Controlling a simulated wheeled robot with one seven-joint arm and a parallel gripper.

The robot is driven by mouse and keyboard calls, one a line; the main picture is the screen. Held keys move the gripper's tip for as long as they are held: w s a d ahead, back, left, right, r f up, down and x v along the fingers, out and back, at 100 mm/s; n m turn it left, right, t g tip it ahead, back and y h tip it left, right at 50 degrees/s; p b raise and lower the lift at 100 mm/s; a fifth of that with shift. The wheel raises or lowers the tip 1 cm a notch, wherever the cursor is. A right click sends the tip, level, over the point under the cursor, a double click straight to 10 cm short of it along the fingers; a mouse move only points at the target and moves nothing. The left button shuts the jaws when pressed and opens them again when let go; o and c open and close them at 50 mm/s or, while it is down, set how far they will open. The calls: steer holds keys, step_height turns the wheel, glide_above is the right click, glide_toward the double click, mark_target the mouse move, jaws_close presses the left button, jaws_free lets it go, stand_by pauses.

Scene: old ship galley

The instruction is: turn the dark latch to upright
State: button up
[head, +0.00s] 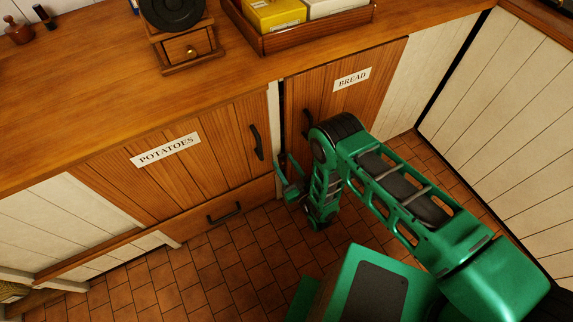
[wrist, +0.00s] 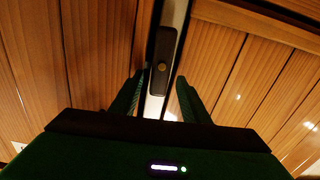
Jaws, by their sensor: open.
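The dark latch (wrist: 163,50) shows in the wrist view, with a round brass-coloured pivot on it. It sits on the pale strip between two wooden doors, and its long side runs along that strip. My gripper (wrist: 160,78) is open, with one finger on each side of the latch's lower part. No contact between fingers and latch can be made out. In the head view my gripper (head: 285,180) is low at the gap between the potatoes door (head: 180,155) and the bread door (head: 345,90). I cannot make out the latch there.
The potatoes door has a dark handle (head: 257,143); the bread door's handle (head: 307,119) is beside my arm. A drawer handle (head: 224,217) is lower down. A wooden tray (head: 320,32) and a drawered box (head: 187,50) stand on the counter (head: 90,95). Tiled floor (head: 205,270) is clear at lower left.

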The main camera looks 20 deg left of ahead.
steer(key=c, duration=1.1)
steer(key=shift+o, duration=0.2)
steer(key=shift+m, duration=0.4)
steer(key=o, duration=1.1)
steer(key=shift+c, duration=0.2)
steer(key=shift+d, duration=0.1)
